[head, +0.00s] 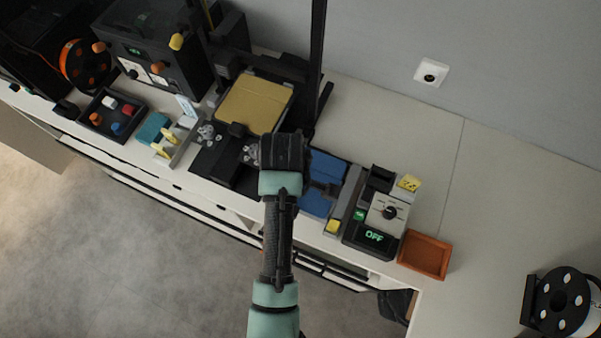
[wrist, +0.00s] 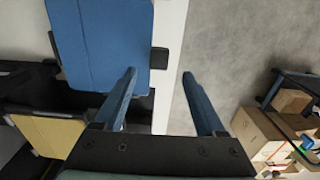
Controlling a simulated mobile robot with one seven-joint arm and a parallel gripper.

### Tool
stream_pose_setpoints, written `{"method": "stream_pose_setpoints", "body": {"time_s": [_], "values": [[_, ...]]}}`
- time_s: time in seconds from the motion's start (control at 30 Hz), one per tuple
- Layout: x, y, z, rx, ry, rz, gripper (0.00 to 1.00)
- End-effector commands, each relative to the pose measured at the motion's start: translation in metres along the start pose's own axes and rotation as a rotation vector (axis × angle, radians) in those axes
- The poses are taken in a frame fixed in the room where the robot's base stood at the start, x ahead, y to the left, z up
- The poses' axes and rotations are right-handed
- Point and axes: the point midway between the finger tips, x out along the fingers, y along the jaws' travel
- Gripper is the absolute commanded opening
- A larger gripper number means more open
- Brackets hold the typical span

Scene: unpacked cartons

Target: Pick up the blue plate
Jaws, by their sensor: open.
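The blue plate (head: 327,166) lies on the workbench just right of my arm in the head view, partly covered by my wrist. In the wrist view the blue plate (wrist: 100,42) fills the upper left, with a dark tab on its right edge. My gripper (wrist: 159,76) is open and empty, with its two blue fingers apart. The left finger overlaps the plate's lower right corner in the picture. The gap between the fingers shows the pale bench edge and floor. I cannot tell how high the fingers are above the plate. In the head view my wrist hides the fingers.
A yellow plate (head: 254,103) sits on the printer left of my arm. A grey control box (head: 388,211) reading OFF and an orange tray (head: 424,255) stand to the right. The printer's black upright (head: 317,60) rises behind.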

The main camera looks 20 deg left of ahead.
Motion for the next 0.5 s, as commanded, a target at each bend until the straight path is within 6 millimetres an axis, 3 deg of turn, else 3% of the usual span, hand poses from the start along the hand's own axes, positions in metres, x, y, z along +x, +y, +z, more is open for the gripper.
{"method": "stream_pose_setpoints", "body": {"time_s": [0.5], "values": [[0.051,0.000,0.004,0.001,0.000,0.000,0.72]]}}
